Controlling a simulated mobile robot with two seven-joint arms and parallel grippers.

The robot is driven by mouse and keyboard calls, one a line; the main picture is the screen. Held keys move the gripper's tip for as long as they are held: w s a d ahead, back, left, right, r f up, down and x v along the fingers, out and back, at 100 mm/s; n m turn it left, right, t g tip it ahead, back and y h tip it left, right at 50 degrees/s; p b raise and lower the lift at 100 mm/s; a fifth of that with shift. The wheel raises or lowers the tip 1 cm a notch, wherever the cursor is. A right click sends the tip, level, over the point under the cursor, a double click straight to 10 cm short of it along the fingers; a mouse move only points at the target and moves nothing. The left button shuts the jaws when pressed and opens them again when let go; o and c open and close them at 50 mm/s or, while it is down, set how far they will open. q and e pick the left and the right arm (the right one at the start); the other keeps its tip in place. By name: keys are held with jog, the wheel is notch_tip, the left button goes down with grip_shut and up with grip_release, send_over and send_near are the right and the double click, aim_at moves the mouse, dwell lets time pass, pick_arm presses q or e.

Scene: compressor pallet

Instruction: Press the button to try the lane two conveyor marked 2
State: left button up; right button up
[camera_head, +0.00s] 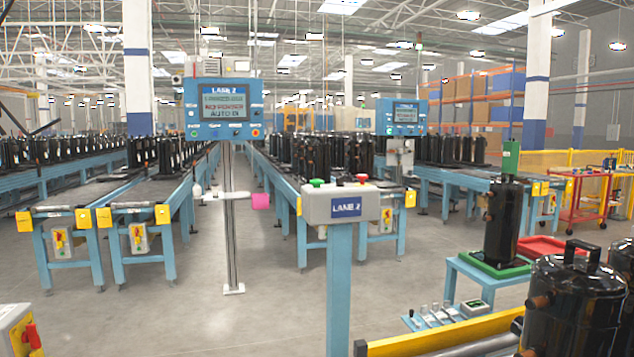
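A grey control box (341,205) with a blue "LANE 2" label stands on a blue post (340,290) in the middle foreground. On its top sit a green button (317,182) at the left and a red button (362,178) at the right. Behind it to the left, a blue display panel (222,107) headed "LANE 2" hangs on a thin stand. The lane conveyor (285,190) runs back behind the box and carries black compressors (345,155) farther off. Neither of my grippers is in view.
A yellow rail (440,335) and large black compressors (572,305) fill the lower right. A blue stand (490,275) there holds another black compressor (503,225). A white box with a red switch (32,335) is at the lower left. The floor (180,310) left of the post is clear.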

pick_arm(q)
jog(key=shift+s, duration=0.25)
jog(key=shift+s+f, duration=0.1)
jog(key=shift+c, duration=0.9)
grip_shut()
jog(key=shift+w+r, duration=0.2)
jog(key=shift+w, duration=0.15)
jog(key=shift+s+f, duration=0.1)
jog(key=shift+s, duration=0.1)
